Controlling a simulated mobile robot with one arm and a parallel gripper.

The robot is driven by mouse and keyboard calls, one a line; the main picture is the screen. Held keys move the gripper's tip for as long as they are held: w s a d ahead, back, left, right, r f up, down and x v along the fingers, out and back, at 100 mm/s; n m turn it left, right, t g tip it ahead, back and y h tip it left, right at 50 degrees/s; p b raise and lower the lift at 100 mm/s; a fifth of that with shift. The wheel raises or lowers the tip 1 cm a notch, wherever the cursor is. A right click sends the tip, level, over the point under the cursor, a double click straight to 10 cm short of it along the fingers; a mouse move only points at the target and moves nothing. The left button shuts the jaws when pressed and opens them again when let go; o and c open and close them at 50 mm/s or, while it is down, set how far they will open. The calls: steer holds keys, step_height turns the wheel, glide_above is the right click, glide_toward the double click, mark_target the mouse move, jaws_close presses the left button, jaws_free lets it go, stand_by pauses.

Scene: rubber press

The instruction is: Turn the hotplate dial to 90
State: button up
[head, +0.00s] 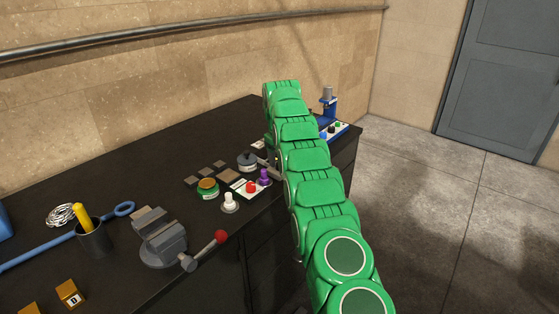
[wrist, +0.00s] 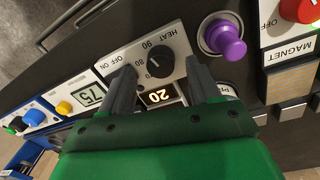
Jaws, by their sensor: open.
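My gripper (wrist: 160,69) is open, with one grey finger on each side of the dial in the picture. I cannot tell whether the fingers touch it or hover above. In the head view my green arm hides the dial and most of the gripper.
A purple knob (wrist: 225,40) and a red knob (wrist: 300,8) on the MAGNET panel stand close at right. In the head view, a vise (head: 160,236) and a blue device (head: 329,112) share the black bench.

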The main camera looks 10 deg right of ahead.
steer(key=shift+r, duration=0.6)
steer(key=shift+s+r, duration=0.1)
steer(key=shift+r, duration=0.05)
steer(key=shift+s+r, duration=0.1)
steer(key=s+r, duration=0.9)
steer(key=s, duration=0.4)
steer(key=shift+s+d+r, duration=0.25)
steer(key=shift+s+d, duration=0.05)
steer(key=shift+d, duration=0.15)
stand_by(0.6)
